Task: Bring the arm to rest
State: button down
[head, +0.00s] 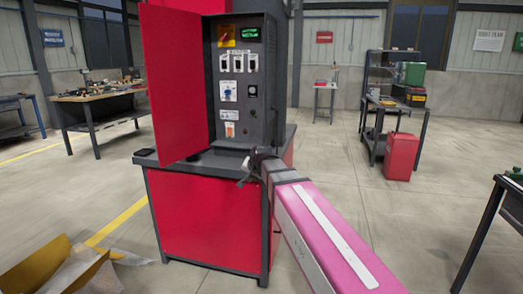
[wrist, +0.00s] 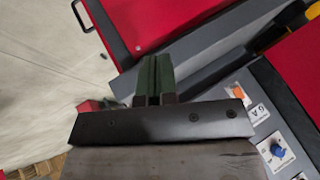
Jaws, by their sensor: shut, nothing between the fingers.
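My gripper (head: 252,172) is at the end of my pink and grey arm, in front of the red machine. In the wrist view its two dark green fingers (wrist: 153,78) are together with nothing between them. The gripper is close to the front edge of the grey ledge (head: 206,162), below the control panel (head: 254,108). I cannot tell whether it touches the ledge. The panel's orange switch (wrist: 234,92) and blue knob (wrist: 277,150) show at the right of the wrist view.
The machine's red door (head: 174,80) stands open left of the panel. A workbench (head: 100,98) is at the back left. A cart (head: 390,112) and red bin (head: 402,157) stand at the right. The floor between is clear.

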jog(key=s+d+f+n+g+h, duration=0.1)
jog(key=s+d+f+g, duration=0.2)
jog(key=s+d+f, duration=0.6)
jog(key=s+d+f+n+g+h, duration=0.2)
jog(key=s+d+f, duration=0.7)
jog(key=d+f, duration=0.6)
jog(key=shift+s+f+g+h, duration=0.3)
jog(key=shift+s+f+g, duration=0.1)
jog(key=shift+f+g, duration=0.5)
jog(key=shift+d, duration=0.1)
